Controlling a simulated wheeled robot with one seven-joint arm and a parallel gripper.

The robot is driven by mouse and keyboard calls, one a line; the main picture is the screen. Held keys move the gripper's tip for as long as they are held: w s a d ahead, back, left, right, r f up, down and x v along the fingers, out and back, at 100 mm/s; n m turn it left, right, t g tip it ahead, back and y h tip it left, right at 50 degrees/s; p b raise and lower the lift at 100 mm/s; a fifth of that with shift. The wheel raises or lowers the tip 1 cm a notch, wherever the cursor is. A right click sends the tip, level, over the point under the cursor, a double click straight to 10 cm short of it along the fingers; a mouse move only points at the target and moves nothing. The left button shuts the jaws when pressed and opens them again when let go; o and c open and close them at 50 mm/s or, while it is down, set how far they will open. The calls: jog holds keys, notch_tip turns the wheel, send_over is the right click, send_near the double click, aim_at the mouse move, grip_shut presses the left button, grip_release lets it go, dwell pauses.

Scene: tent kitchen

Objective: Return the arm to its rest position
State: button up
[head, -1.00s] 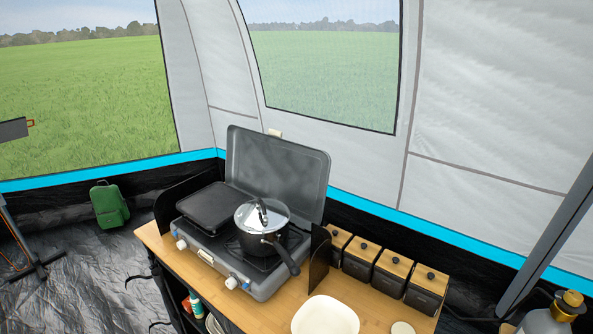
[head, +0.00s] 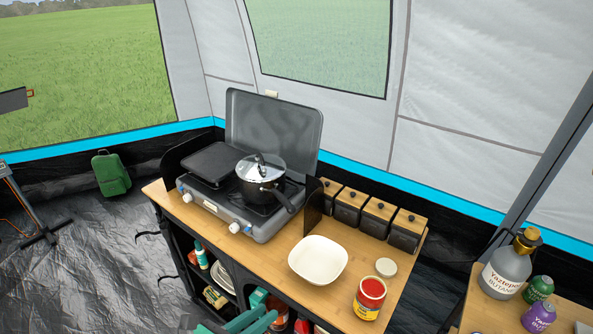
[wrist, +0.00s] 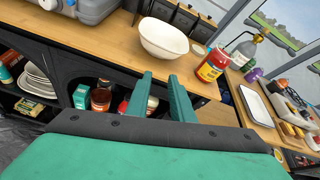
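My gripper (wrist: 158,80) shows in the wrist view with its two green fingers apart and nothing between them. In the head view, green parts of my gripper (head: 255,308) show at the bottom edge, in front of the counter's front side. The counter (head: 330,290) has a wooden top and open shelves below. In the wrist view, a white bowl (wrist: 163,39) and an open can with a red and yellow label (wrist: 212,66) stand on the counter beyond the fingers.
A camping stove (head: 240,222) holds a lidded pot (head: 258,185). Lidded dark canisters (head: 376,218) line the counter's back. A second table (head: 480,318) at right bears a butane bottle (head: 506,270). Shelves hold plates (head: 222,272) and bottles.

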jog(key=s+d+f+m+t+y, duration=0.1)
jog(key=s+d+f+m+y, duration=0.1)
jog(key=s+f+m+y, duration=0.45)
jog(key=s+d+f+m+t+y, duration=0.1)
jog(key=s+f+m, duration=0.35)
jog(key=f, duration=0.55)
jog(key=s+d+r+m+t, duration=0.1)
jog(key=s+r+m, duration=0.3)
jog(key=s+m, duration=0.4)
jog(key=s+d+r+m+t+y, duration=0.1)
jog(key=s+d+r+m, duration=0.2)
jog(key=s+m, duration=0.5)
jog(key=d+m, duration=0.1)
jog(key=m, duration=0.3)
jog(key=shift+s+r+t, duration=0.2)
jog(key=shift+r+t, duration=0.15)
jog(key=shift+t, duration=0.05)
